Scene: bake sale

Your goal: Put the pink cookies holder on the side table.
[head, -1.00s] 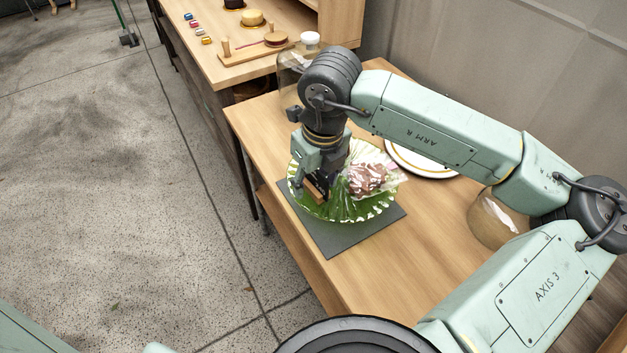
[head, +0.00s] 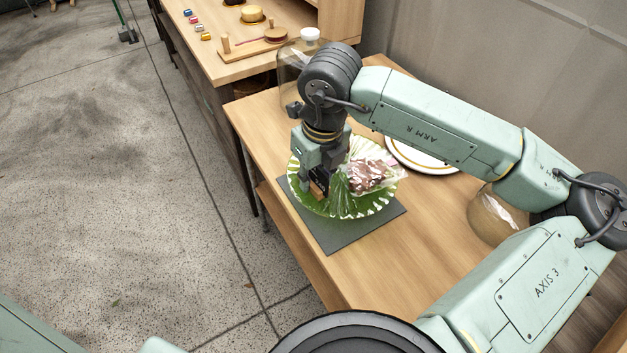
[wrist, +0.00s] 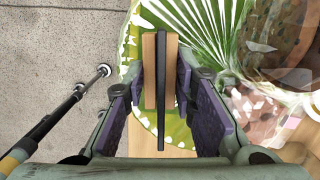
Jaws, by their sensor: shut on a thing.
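A small holder (head: 319,189) with a wooden block and a thin black plate is in my gripper; I take it for the pink cookies holder. In the wrist view the holder (wrist: 161,90) stands edge-on between the purple pads, and no writing on it is visible. My gripper (head: 313,187) points down over the left part of a green leaf-patterned plate (head: 353,211), shut on the holder. I cannot tell how high the holder is above the plate. The plate sits on a dark mat (head: 347,239) on a wooden table (head: 390,262).
A clear pink-and-brown packet (head: 371,174) lies on the plate close to my gripper's right. A white gold-rimmed plate (head: 415,158) and a glass dome (head: 490,215) stand further right. The table's front is clear.

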